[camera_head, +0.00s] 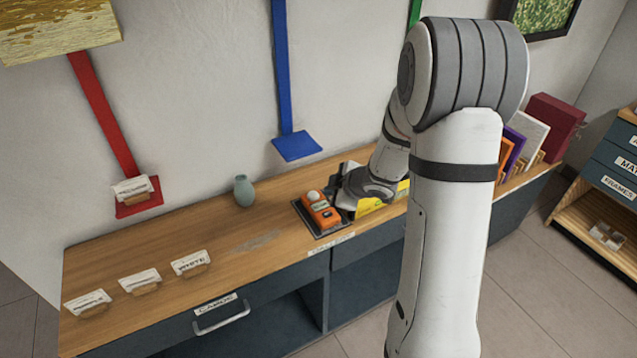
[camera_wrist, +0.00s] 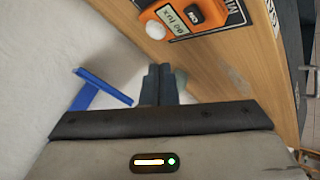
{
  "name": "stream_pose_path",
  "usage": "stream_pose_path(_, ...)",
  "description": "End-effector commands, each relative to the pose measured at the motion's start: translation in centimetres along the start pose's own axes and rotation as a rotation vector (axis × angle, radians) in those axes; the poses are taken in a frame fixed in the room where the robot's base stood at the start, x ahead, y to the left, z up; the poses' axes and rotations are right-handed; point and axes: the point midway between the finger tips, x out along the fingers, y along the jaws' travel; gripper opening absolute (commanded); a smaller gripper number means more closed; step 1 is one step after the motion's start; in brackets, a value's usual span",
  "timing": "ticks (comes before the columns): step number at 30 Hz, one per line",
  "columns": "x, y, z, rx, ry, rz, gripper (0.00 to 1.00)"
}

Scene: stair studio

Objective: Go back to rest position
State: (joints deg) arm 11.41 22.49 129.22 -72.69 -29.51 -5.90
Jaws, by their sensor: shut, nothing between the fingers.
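My gripper (camera_head: 347,198) is over the wooden counter (camera_head: 225,230), just right of an orange light meter (camera_head: 320,211) on a dark mat. In the wrist view my gripper (camera_wrist: 159,72) shows two dark fingers together, with nothing between them. The orange meter also shows at the top of the wrist view (camera_wrist: 186,15), apart from the fingers. Its white dome and small display face up. My arm stands upright and reaches down to the counter, hiding part of its right half.
A grey-green vase (camera_head: 244,191) stands left of the meter. Several label cards in wooden holders, one reading WHITE (camera_head: 190,262), line the left front. A yellow object (camera_head: 375,205) lies beside my gripper. Frames and a dark red box (camera_head: 552,125) stand at the right. A blue strip (camera_head: 297,146) is on the wall.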

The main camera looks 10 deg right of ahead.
Motion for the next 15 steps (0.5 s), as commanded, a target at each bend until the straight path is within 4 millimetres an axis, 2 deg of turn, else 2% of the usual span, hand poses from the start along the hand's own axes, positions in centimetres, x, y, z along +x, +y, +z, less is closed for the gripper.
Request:
stream_pose_path(5, -0.2, 0.2, -0.1, 0.004, -0.008, 0.008, 0.0)
stream_pose_path(8, -1.4, 1.2, -0.1, 0.035, -0.057, 0.049, 0.0)
stream_pose_path(11, -4.1, 2.7, -0.1, 0.114, -0.154, 0.125, 0.0)
stream_pose_path(15, -9.6, 3.6, 0.0, 0.302, -0.318, 0.239, 0.0)
